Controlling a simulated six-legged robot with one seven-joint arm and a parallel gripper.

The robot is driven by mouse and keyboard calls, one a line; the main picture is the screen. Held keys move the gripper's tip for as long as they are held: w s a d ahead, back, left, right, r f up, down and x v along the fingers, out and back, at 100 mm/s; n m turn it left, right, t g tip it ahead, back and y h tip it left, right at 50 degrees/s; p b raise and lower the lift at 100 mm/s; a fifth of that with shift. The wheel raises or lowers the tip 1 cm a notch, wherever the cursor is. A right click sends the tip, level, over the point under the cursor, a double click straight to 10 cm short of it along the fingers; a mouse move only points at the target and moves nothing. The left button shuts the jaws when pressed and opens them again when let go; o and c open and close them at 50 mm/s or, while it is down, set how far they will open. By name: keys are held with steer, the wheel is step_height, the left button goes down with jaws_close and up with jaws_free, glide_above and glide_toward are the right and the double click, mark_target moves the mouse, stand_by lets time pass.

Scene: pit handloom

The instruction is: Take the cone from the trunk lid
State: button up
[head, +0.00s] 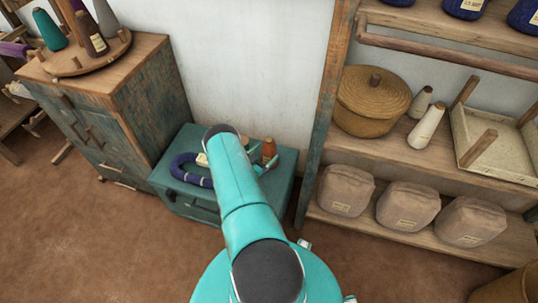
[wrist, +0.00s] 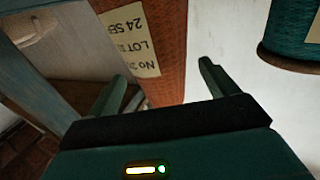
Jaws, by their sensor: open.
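The cone (head: 269,149) is orange-brown and stands on the lid of the teal trunk (head: 283,187), beside the wall. In the wrist view the cone (wrist: 172,45) is close, with a cream label whose text reads upside down. My gripper (head: 261,165) is at the cone, with my arm reaching over the trunk. In the wrist view my gripper (wrist: 160,88) is open, one finger on each side of the cone. Gaps show beside the fingers; contact is not clear. My arm hides part of the lid.
A dark blue coiled hank (head: 188,175) lies on the lid left of my arm. A worn cabinet (head: 118,110) stands left. Shelves at right hold a lidded basket (head: 370,103) and wrapped bundles (head: 407,205). A teal wound object (wrist: 291,35) shows at the wrist view's upper right.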

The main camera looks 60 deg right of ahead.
steer(key=x, duration=0.5)
steer(key=c, duration=1.2)
steer(key=shift+r, duration=0.1)
